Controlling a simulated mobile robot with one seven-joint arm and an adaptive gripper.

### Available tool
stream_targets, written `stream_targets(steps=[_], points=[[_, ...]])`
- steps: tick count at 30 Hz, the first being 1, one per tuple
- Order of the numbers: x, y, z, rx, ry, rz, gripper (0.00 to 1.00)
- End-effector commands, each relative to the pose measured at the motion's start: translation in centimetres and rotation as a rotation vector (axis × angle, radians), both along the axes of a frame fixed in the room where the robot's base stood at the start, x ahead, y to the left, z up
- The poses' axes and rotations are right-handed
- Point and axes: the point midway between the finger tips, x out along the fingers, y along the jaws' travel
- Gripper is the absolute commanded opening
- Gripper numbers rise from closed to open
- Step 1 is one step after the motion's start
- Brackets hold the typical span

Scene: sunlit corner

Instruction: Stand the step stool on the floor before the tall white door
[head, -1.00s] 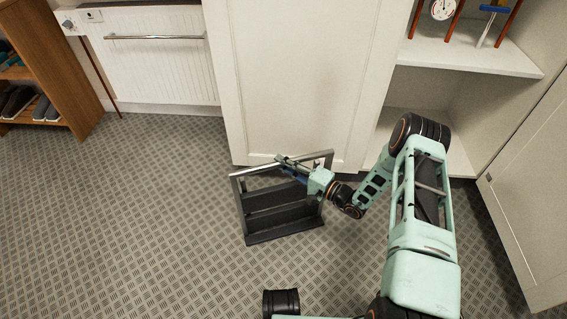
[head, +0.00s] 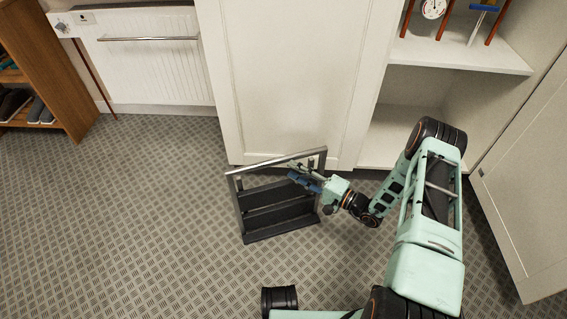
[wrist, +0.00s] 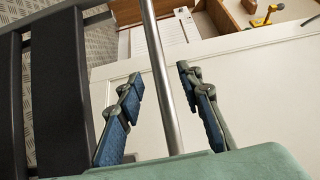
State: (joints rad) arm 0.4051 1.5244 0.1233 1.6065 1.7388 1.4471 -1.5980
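The step stool (head: 280,212) has a silver tube frame and black steps. It stands on the floor in front of the tall white door (head: 290,75), its top rail near the door's foot. My gripper (head: 301,178) is at the stool's right side in the head view. In the wrist view my gripper (wrist: 158,80) is open. A silver tube of the stool (wrist: 161,70) runs between its blue-padded fingers, with gaps visible on both sides. The black steps (wrist: 60,95) show at the left there.
A radiator (head: 155,60) and a wooden shoe rack (head: 45,75) stand to the left. Open white shelves (head: 460,55) and another white door panel (head: 530,190) are at the right. The patterned floor (head: 130,210) left of the stool is clear.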

Motion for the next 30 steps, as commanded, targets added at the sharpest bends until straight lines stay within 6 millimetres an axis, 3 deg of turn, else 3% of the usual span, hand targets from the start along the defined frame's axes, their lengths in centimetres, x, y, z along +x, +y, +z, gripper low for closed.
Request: stream_targets(steps=[3,9,30], points=[[-1.3,-2.1,0.2,0.001,0.001,-0.003,0.33],[-2.5,-3.9,0.1,0.001,-0.001,-0.001,0.33],[-2.6,-4.0,0.4,-0.013,0.007,0.016,0.33]])
